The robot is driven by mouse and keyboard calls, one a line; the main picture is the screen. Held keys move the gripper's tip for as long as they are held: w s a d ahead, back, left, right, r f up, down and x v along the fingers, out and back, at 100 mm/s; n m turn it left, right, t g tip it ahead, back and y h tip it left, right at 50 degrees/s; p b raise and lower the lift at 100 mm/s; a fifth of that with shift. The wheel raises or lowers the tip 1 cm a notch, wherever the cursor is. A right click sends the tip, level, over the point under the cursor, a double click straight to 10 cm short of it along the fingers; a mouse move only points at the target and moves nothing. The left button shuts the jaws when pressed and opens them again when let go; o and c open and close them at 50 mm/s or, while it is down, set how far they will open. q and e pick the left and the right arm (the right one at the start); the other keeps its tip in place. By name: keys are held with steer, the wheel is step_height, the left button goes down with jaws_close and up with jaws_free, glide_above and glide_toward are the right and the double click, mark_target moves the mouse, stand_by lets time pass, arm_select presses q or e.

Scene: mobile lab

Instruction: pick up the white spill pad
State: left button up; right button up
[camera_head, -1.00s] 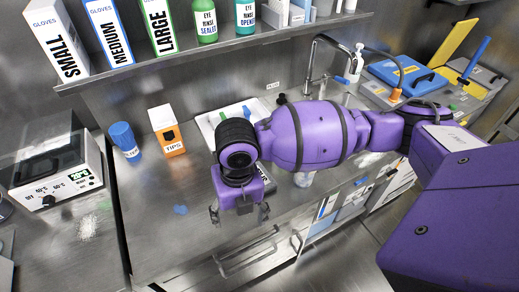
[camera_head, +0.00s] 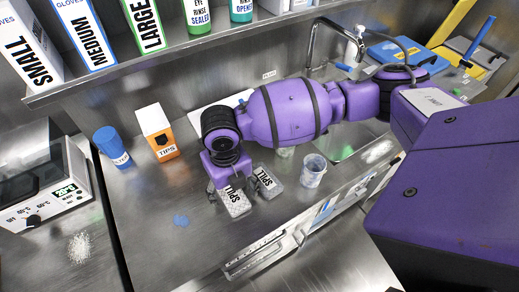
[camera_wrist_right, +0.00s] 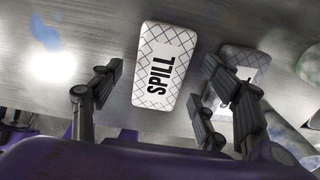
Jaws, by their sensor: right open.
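A white spill pad (camera_wrist_right: 165,65) with a quilted pattern and the black word SPILL lies flat on the steel bench. It also shows in the head view (camera_head: 237,205), partly hidden by my right gripper. My right gripper (camera_wrist_right: 163,72) is open above it; in the right wrist view the pad appears between the fingers, with nothing gripped. I cannot tell the height left between fingertips and pad. A second SPILL pad (camera_head: 268,182), greyer, lies just to the right; the right fingers partly cover it in the wrist view (camera_wrist_right: 246,55). My left gripper is not in view.
A blue patch (camera_head: 181,220) lies to the left on the bench. The bench's front edge is close.

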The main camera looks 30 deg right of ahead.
steer(key=shift+f, duration=0.35)
steer(key=shift+r, duration=0.1)
steer(key=c, duration=1.1)
